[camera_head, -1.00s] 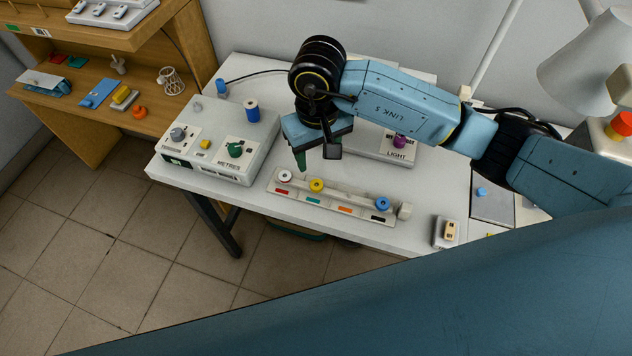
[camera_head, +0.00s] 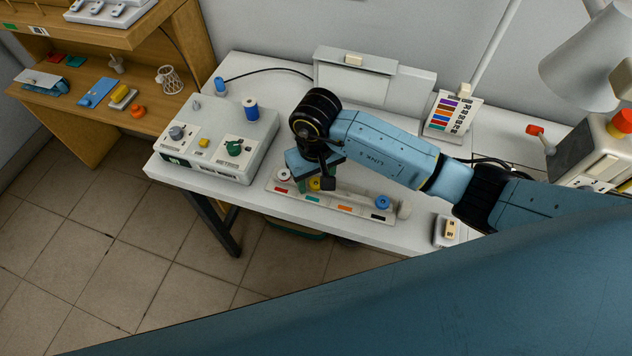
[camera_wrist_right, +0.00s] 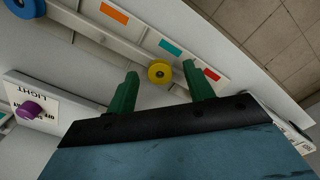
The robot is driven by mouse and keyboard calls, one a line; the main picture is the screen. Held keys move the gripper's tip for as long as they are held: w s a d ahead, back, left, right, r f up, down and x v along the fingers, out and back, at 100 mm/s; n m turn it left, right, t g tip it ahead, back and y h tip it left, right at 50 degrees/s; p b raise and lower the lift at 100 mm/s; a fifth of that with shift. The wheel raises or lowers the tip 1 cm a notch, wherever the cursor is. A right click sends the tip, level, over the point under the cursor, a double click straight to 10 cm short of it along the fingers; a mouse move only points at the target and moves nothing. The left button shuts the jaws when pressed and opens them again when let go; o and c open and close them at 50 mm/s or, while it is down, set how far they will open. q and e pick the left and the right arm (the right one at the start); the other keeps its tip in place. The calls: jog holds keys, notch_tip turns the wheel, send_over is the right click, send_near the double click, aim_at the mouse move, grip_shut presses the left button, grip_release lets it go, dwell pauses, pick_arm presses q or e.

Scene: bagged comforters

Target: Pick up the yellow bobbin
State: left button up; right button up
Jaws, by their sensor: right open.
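The yellow bobbin (camera_head: 314,184) sits on the white rack (camera_head: 339,199) along the table's front, mostly covered by my gripper in the head view. In the right wrist view the yellow bobbin (camera_wrist_right: 160,71) shows whole, a round disc with a dark centre. My right gripper (camera_head: 308,178) is just above the rack. Its green fingers (camera_wrist_right: 160,85) are spread apart, with the bobbin seen in the gap between them, a little beyond the tips. Nothing is held. I cannot tell whether a finger touches it. My left gripper is not in view.
A white bobbin (camera_head: 284,174) and a blue bobbin (camera_head: 382,202) sit on the same rack. The metres box (camera_head: 215,140) stands at the left with a blue spool (camera_head: 251,110). A small switch box (camera_head: 446,230) is at the front right. A lamp (camera_head: 585,70) stands at the right.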

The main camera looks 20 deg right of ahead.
jog(key=c, duration=1)
